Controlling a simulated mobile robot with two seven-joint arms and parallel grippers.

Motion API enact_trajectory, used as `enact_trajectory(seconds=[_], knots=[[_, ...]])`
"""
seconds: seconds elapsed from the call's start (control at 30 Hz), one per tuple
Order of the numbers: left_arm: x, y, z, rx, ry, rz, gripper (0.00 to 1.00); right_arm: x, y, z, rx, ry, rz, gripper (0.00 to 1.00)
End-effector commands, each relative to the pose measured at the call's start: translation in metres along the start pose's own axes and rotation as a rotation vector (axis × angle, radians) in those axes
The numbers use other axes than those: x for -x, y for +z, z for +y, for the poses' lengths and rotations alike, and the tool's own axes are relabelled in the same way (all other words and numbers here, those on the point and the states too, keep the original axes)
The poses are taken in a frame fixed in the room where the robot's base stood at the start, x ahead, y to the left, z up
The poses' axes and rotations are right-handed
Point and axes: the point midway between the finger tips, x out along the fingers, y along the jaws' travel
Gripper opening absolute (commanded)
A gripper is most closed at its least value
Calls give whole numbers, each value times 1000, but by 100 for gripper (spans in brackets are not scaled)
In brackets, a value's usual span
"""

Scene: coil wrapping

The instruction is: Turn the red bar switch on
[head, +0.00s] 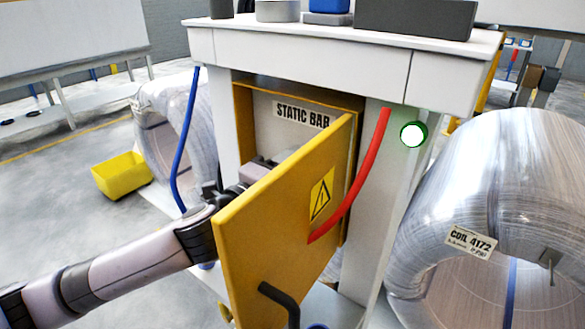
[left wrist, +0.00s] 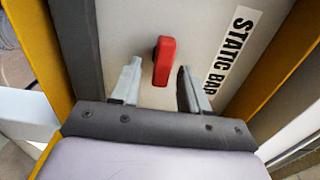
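The red bar switch (left wrist: 163,60) sits on the pale back panel of the STATIC BAR box in the left wrist view, standing lengthwise between my fingers. My left gripper (left wrist: 159,67) is open, with one finger on each side of the switch. Gaps show between the fingers and the switch. In the head view my left arm reaches into the yellow box (head: 243,110) behind its open yellow door (head: 275,225). The door hides the switch and my fingertips there. My right gripper is not in view.
The yellow door stands open in front of my left wrist, with a black handle (head: 280,300). A red cable (head: 365,178) hangs past the door. A green-rimmed lamp (head: 413,134) glows on the post. A wrapped coil (head: 490,190) stands right; a yellow bin (head: 121,176) lies left.

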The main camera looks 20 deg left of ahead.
Motion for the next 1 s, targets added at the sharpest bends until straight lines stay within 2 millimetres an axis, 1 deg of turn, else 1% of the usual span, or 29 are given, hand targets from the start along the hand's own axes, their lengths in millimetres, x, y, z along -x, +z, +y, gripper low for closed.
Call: enact_trajectory(seconds=[0.2, 0.33, 0.47, 0.7, 0.83, 1.0], knots=[[0, 0, 0, 1, -1, 0, 45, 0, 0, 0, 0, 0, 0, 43], [6, 0, 1, 1, -1, 1, 45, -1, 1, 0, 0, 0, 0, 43], [20, 0, 2, 1, 1, 1, 45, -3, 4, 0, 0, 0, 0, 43], [53, 0, 2, 1, 1, 1, 45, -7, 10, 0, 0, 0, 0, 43], [65, 0, 2, 0, 1, -1, 45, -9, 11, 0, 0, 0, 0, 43], [72, 0, 0, 1, 0, 0, 45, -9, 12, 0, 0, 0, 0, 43]])
